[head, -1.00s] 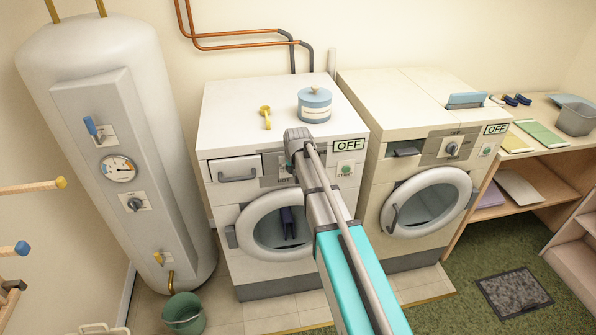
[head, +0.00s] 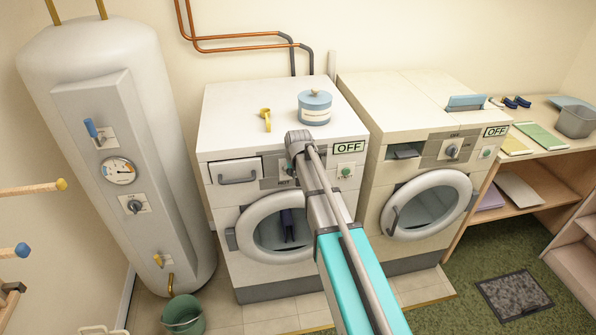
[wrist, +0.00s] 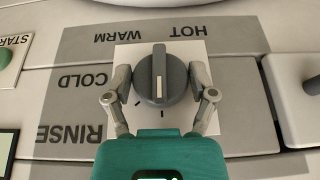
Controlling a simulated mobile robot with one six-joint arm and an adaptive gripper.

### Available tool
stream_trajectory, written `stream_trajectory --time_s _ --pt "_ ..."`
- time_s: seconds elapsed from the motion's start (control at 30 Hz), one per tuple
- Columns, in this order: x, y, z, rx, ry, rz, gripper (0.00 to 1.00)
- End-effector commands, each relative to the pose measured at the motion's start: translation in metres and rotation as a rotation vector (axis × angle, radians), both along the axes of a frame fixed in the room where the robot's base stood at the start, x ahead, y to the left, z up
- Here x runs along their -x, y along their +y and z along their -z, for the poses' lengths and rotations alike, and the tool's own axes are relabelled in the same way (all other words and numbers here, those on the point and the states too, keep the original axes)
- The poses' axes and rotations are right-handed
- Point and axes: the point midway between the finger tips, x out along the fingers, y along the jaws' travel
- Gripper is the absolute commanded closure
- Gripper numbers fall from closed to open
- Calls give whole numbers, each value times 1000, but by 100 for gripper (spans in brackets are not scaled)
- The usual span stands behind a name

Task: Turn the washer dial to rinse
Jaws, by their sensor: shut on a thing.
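The washer (head: 213,118) is the left white front-loader in the head view; its small display (head: 349,148) reads OFF. The washer dial (wrist: 172,65) is a dark grey round knob with a raised ridge on a white plate in the wrist view. Its white mark points down in that picture, away from HOT and WARM. The upside-down RINSE label (wrist: 68,133) is at lower left, with COLD above it. My gripper (wrist: 160,84) is shut on the dial, one finger on each side.
A green START button (head: 346,171) is right of the dial. A detergent drawer (head: 236,170) is to its left. A second machine (head: 400,100) stands to the right, a boiler (head: 95,60) to the left.

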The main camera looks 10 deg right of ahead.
Motion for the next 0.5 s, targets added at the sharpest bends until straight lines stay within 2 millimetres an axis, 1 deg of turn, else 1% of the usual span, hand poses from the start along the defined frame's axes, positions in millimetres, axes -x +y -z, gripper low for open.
stream_trajectory --time_s 0.03,0.27,0.5 --pt "0 -3 1 -5 0 4 75" --pt "0 -3 2 -91 -1 5 75" --pt "0 -4 4 -250 0 5 75"
